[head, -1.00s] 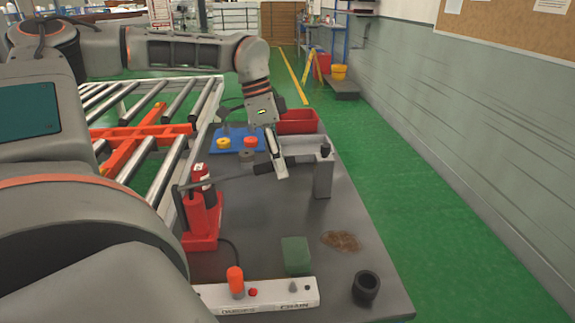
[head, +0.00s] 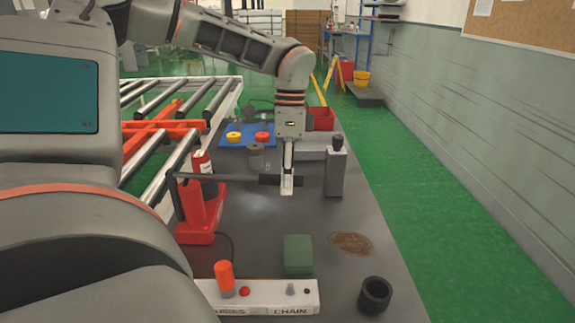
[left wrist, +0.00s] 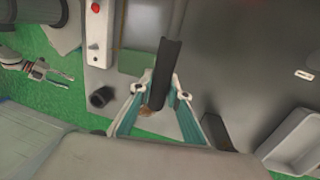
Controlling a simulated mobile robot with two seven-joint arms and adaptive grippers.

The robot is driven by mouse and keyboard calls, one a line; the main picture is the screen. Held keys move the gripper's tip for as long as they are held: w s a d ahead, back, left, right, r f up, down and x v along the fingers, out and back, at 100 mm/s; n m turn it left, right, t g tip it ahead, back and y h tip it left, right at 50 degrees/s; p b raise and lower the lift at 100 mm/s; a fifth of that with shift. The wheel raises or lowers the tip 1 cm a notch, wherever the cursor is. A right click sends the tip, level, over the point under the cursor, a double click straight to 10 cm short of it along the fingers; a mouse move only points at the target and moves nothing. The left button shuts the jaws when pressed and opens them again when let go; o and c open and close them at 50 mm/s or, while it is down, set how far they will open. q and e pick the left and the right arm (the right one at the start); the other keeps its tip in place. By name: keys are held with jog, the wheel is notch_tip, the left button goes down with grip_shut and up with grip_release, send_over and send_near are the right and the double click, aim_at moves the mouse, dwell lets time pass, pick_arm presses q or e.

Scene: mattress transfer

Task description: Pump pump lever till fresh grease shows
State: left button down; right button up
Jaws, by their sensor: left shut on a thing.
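The red pump (head: 200,212) stands on the left side of the dark bench. Its dark pump lever (head: 235,181) runs about level from the pump to the right. My left gripper (head: 288,184) points down and is shut on the lever's thick black end. In the left wrist view the lever (left wrist: 164,72) lies between the fingers of my left gripper (left wrist: 162,92). A brown grease-like patch (head: 350,243) lies on the bench; I cannot tell whether it is fresh. My right gripper (left wrist: 60,76) shows only in the left wrist view, open and empty, over the green floor.
A grey post (head: 335,172) with a black knob stands just right of my left gripper. A green block (head: 298,254), a black cup (head: 375,295) and a white control box (head: 265,297) are at the near end. A blue tray (head: 248,134) and red bin (head: 320,118) are behind.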

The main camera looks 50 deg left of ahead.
pick_arm(q)
jog(key=c, duration=2)
grip_release()
jog(key=shift+s+f, duration=0.15)
jog(key=shift+f, duration=0.15)
jog(key=shift+o, duration=0.5)
pick_arm(e)
jog(key=shift+s+f, duration=0.15)
jog(key=shift+f, duration=0.1)
pick_arm(q)
jog(key=shift+r, duration=0.15)
notch_tip(320, 180, up, 12)
jog(key=w+a, duration=0.1)
jog(key=w, duration=0.1)
jog(key=shift+w+a, duration=0.15)
jog(key=shift+a, duration=0.1)
pick_arm(e)
jog(key=shift+s, duration=0.15)
pick_arm(q)
jog(key=s+a+r+p, duration=0.1)
jog(key=a+r+p, duration=0.2)
jog(key=r, duration=0.4)
jog(key=shift+s+r+p, duration=0.35)
jog(key=shift+s+p, duration=0.05)
pick_arm(e)
notch_tip(320, 180, up, 6)
jog(key=w, duration=0.2)
jog(key=shift+w+r+t, duration=0.2)
jog(key=shift+w+t, duration=0.2)
